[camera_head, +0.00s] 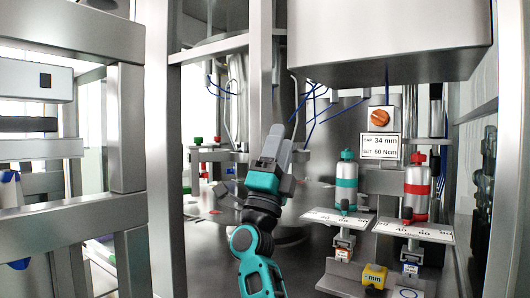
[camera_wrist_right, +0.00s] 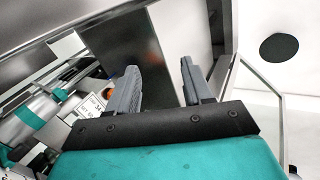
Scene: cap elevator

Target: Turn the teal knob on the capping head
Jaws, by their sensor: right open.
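A silver capping head with a teal band (camera_head: 346,182) stands right of centre in the head view, with a small teal cap on top. A small dark teal piece (camera_head: 345,205) shows at its base, over a white scale plate (camera_head: 335,218). In the right wrist view the teal-banded cylinder (camera_wrist_right: 38,112) is at the left edge, outside the fingers. My right gripper (camera_head: 275,148) points up, left of the head and apart from it in the picture. Its two grey fingers (camera_wrist_right: 160,82) are spread with nothing between them. My left gripper is not in view.
A red-banded head (camera_head: 417,190) stands right of the teal one. An orange knob (camera_head: 380,119) and a label sign (camera_head: 380,146) are above them. A steel post (camera_head: 260,80) and a large steel housing (camera_head: 390,40) bound the opening.

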